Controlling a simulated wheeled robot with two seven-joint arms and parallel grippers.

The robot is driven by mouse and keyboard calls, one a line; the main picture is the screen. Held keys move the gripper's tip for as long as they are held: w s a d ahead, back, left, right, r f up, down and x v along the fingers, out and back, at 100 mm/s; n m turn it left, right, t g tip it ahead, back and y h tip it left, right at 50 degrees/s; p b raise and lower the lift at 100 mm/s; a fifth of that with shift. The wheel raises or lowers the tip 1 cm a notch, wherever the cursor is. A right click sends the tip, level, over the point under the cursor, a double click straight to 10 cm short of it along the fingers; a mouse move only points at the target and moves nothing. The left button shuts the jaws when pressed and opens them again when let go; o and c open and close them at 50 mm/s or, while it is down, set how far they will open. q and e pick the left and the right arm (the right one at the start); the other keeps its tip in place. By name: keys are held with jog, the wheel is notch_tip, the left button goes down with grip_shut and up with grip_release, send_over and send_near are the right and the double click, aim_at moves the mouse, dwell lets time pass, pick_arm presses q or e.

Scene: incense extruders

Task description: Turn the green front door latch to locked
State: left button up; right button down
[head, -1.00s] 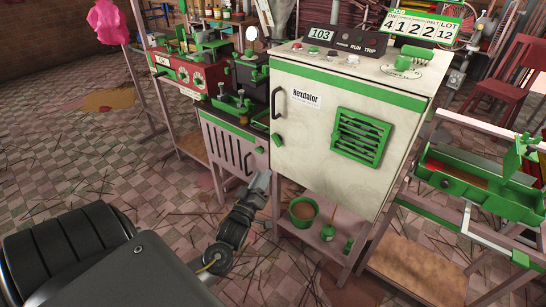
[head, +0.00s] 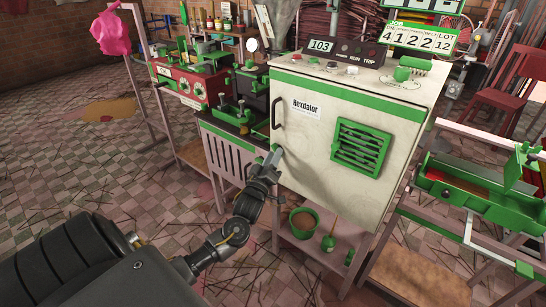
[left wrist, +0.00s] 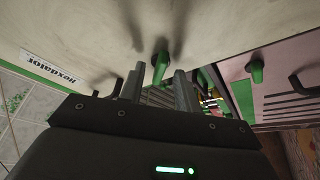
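The white cabinet (head: 318,150) labelled Hexdalor has a black handle on its front door. In the left wrist view, a green latch (left wrist: 160,62) sticks out from the white door, just beyond and between my fingertips. My left gripper (left wrist: 159,85) is open, with one finger on each side of the latch's line; I cannot tell whether either touches it. In the head view my left gripper (head: 272,157) is at the door's left edge, below the handle, and largely hides the latch. My right gripper is not in view.
A second green knob (left wrist: 257,70) is on the neighbouring slatted unit (head: 226,155). A green vent (head: 360,147) is on the door. A green pot (head: 302,222) stands on the shelf below. A green trough (head: 470,190) is at the right. The floor at left is open.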

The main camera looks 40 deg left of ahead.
pick_arm(q)
jog(key=shift+w, duration=0.2)
grip_shut()
